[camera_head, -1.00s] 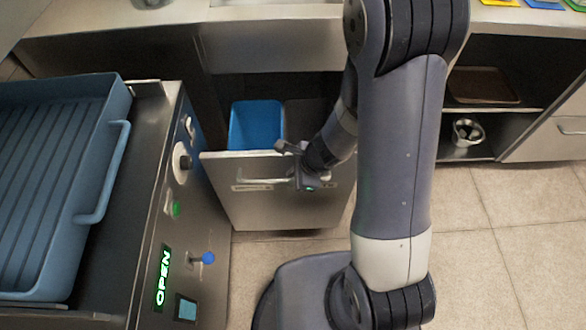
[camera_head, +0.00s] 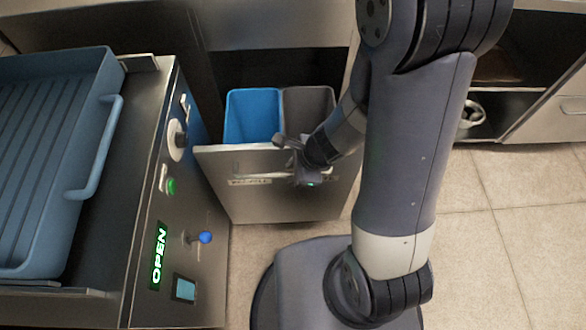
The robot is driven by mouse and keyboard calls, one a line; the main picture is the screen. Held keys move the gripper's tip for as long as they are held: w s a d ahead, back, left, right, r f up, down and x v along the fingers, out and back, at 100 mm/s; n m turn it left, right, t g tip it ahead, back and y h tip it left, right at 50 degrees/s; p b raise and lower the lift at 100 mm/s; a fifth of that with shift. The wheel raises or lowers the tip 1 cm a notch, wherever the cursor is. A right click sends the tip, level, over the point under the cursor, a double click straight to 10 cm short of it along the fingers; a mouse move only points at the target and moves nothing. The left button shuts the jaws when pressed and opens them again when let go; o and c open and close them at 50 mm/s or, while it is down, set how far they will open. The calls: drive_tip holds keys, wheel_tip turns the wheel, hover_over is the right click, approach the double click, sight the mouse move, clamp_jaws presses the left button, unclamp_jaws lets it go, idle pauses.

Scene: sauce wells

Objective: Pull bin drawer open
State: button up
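The bin drawer (camera_head: 275,202) is pulled out from under the counter, with its steel front facing the floor area. Inside it stand a blue bin (camera_head: 252,115) and a dark grey bin (camera_head: 309,110). A bar handle (camera_head: 252,175) runs across the drawer front near the top. My gripper (camera_head: 293,162) is at the right part of the handle, seemingly around it. Its fingers are small and partly hidden by the wrist, so their closure on the bar does not show clearly.
A steel machine (camera_head: 150,215) with a lit OPEN display stands close to the drawer's left side, with a blue tray (camera_head: 100,150) on top. An open shelf (camera_head: 490,105) is at the right. Tiled floor (camera_head: 510,220) is free at the right.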

drive_tip(key=shift+o, duration=0.9)
drive_tip(key=p+v, duration=0.6)
drive_tip(key=v, duration=0.4)
drive_tip(key=shift+d+r+p, duration=0.2)
drive_tip(key=shift+r+p, duration=0.1)
drive_tip(key=shift+r, duration=0.05)
drive_tip(key=b+x, duration=0.6)
drive_tip(key=x, duration=0.5)
drive_tip(key=shift+s+b, duration=0.1)
drive_tip(key=shift+b, duration=0.3)
drive_tip(key=shift+w+r, duration=0.1)
drive_tip(key=shift+w, duration=0.15)
